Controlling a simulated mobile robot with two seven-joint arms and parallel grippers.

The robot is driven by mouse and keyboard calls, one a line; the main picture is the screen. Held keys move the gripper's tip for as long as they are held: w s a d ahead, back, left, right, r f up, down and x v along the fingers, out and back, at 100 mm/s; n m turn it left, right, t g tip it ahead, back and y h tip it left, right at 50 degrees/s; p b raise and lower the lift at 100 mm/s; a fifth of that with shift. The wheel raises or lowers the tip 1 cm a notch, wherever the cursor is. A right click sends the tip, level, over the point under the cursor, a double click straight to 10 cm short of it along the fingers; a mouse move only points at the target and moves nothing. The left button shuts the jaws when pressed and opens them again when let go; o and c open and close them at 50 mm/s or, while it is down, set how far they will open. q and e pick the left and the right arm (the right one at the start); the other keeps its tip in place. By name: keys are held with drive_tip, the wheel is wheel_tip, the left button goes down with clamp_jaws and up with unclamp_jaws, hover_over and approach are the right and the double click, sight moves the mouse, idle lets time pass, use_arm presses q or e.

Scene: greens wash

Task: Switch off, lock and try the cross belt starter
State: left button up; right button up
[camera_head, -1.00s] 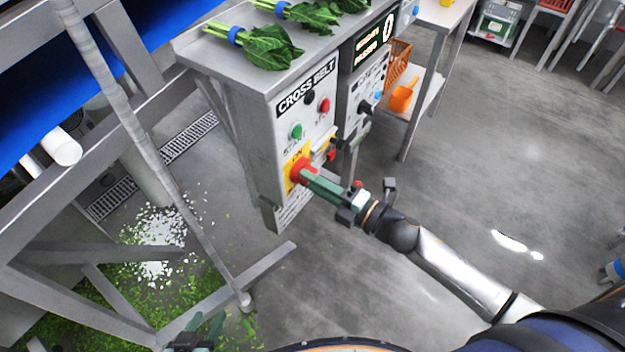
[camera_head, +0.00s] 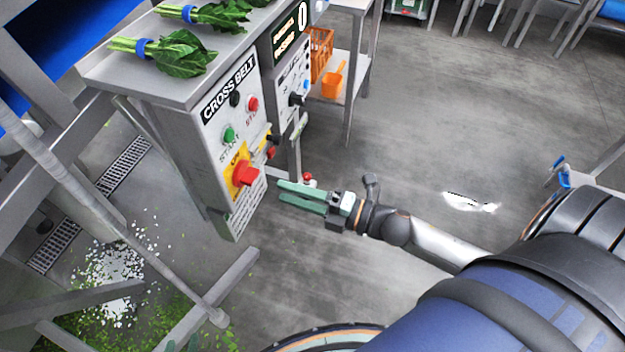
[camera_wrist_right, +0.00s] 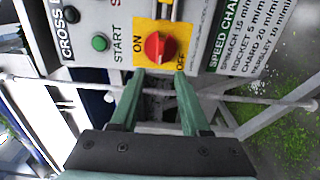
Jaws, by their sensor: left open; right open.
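The cross belt starter (camera_head: 228,120) is a grey box with a green start button (camera_head: 229,135), a red stop button (camera_head: 252,104) and a red rotary switch (camera_head: 246,173) on a yellow plate. In the right wrist view the switch (camera_wrist_right: 158,47) sits between ON and OFF labels; I cannot tell which its handle points to. My right gripper (camera_head: 280,192) is open and empty, facing the switch and apart from it. A small red item (camera_head: 270,153), perhaps a padlock, is on a yellow holder beside the switch. My left gripper (camera_head: 183,345) barely shows at the bottom edge, open.
Bunches of greens (camera_head: 170,50) lie on the shelf above the starter. A second control box (camera_head: 291,70) adjoins it at right. An orange crate (camera_head: 321,52) and scoop (camera_head: 333,82) sit on a side table.

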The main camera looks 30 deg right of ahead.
drive_tip(key=shift+v, duration=2.3)
